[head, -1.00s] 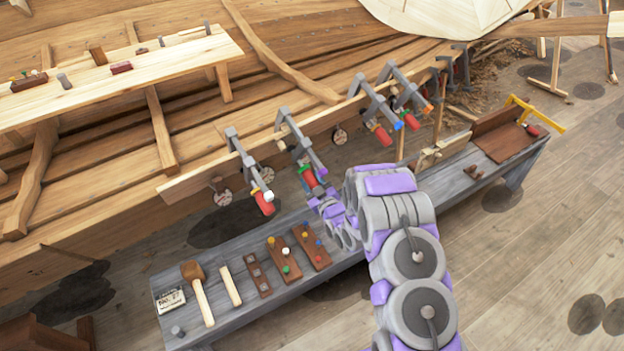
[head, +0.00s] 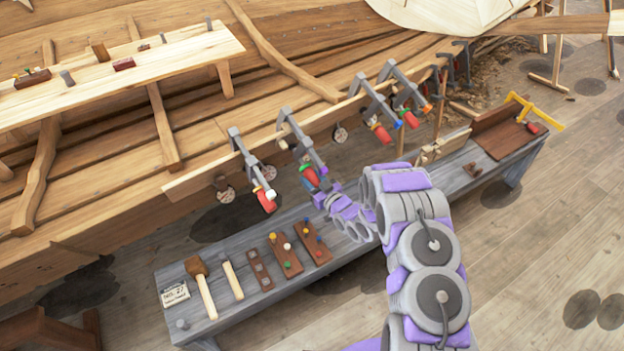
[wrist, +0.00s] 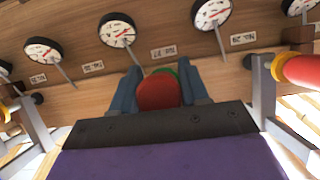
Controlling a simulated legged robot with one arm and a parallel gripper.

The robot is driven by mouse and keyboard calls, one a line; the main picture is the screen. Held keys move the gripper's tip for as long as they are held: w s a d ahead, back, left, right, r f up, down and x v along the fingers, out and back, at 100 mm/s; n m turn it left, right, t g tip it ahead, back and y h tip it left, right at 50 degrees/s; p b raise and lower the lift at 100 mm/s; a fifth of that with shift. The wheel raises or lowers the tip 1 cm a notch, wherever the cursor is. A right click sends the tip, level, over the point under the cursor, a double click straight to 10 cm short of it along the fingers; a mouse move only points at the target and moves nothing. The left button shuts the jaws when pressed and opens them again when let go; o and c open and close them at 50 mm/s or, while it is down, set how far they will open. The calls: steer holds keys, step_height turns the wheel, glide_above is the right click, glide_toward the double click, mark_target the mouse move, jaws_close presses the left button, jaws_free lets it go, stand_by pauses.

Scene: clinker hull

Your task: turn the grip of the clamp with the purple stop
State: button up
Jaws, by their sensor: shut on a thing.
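The clamp (head: 297,137) hangs on the hull plank, second from the left, with a small purple stop (head: 323,171) near its lower end. Its red grip (head: 310,176) sits at my gripper (head: 319,187). In the wrist view my gripper (wrist: 160,92) has its two blue-grey fingers on either side of the red grip (wrist: 157,92), and a green part shows just behind it. The fingers are closed on the grip. The purple stop cannot be made out in the wrist view.
A clamp with a white stop (head: 266,197) hangs to the left; clamps with blue (head: 397,124) and orange (head: 427,108) stops hang to the right. Round dials (wrist: 116,30) line the plank. A grey bench (head: 240,291) below carries a mallet (head: 203,287) and pegged blocks.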

steer(key=o, duration=1)
steer(key=shift+c, duration=0.2)
steer(key=shift+a, duration=0.1)
steer(key=p+v, duration=0.1)
steer(key=v, duration=1.6)
steer(key=shift+d, duration=0.2)
